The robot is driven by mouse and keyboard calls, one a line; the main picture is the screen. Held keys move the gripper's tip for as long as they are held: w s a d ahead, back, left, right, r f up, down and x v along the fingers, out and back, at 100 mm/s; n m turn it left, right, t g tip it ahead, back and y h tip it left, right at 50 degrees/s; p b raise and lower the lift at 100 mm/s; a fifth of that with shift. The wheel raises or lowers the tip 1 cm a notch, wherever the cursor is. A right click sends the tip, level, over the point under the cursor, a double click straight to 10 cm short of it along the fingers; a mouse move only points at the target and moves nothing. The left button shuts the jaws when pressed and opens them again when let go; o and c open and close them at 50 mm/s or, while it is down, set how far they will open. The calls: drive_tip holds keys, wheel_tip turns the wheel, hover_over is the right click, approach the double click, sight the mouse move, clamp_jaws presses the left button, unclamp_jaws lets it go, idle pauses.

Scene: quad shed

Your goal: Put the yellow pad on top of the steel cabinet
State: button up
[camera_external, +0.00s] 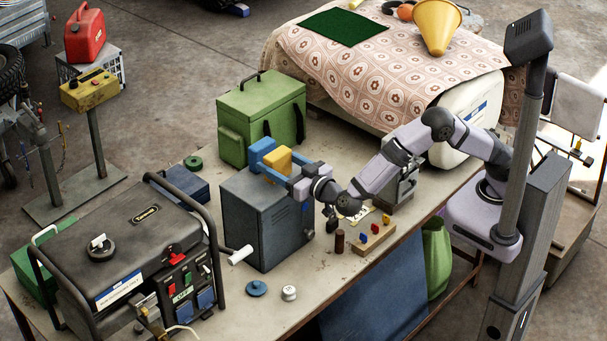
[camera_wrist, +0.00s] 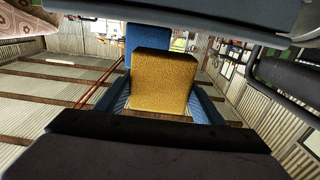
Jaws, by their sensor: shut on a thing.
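The yellow pad (camera_external: 277,161) is between the blue fingers of my gripper (camera_external: 267,166), which is shut on it. In the wrist view the yellow pad (camera_wrist: 165,82) fills the middle, with a blue finger on each side. A blue piece (camera_external: 262,149) shows just beyond the pad, also in the wrist view (camera_wrist: 146,36); I cannot tell whether it belongs to the gripper. The grey steel cabinet (camera_external: 256,225) stands on the workbench. The gripper and pad appear over its top. I cannot tell whether the pad touches the top; the arm hides part of it.
A green case (camera_external: 262,112) stands behind the cabinet. A generator (camera_external: 135,245) is to its left. A dark cylinder (camera_external: 339,241) and a wooden block with coloured pegs (camera_external: 374,236) are at right. A blue disc (camera_external: 257,288) and white spool (camera_external: 289,293) lie in front.

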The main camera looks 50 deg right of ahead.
drive_tip(key=shift+f, duration=1.25)
drive_tip(key=shift+f, duration=0.1)
drive_tip(key=shift+f, duration=0.15)
drive_tip(key=o, duration=1.1)
drive_tip(key=shift+c, duration=0.2)
drive_tip(key=shift+r, duration=0.2)
drive_tip(key=shift+r+p, duration=0.15)
drive_tip(key=shift+p, duration=0.2)
drive_tip(key=s+b, duration=0.4)
drive_tip(key=s, duration=0.8)
